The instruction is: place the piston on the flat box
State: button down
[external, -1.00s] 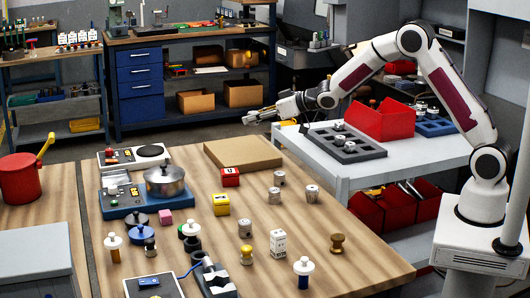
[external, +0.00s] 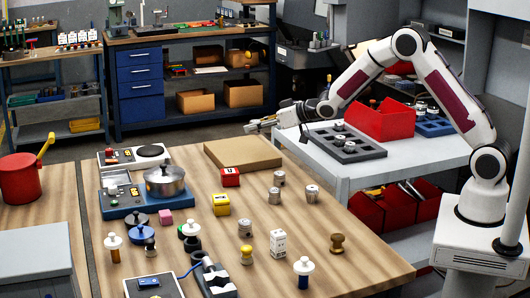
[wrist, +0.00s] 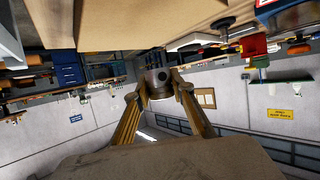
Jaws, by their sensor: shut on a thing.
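The flat box (external: 243,154) is a low tan cardboard box lying at the back of the wooden table. In the external view my gripper (external: 252,126) is in the air, just above the box's far right edge in the picture. In the wrist view my gripper (wrist: 157,88) is shut on the piston (wrist: 158,80), a grey metal cylinder with a dark hole in its side, held between the two fingertips. A tan surface, likely the flat box (wrist: 140,25), fills the top of the wrist view.
Red (external: 230,177) and yellow (external: 220,205) blocks and several metal cylinders stand in front of the box. A pot (external: 165,181) stands to its left. A white table (external: 350,178) with a grey tray and a red bin is at right. The box top looks empty.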

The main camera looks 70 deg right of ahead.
aim_at(256, 154)
jog(key=shift+f, duration=1.85)
jog(key=shift+f, duration=1.9)
jog(key=shift+f, duration=0.1)
jog(key=c, duration=1.7)
grip_release()
jog(key=shift+v, duration=6.05)
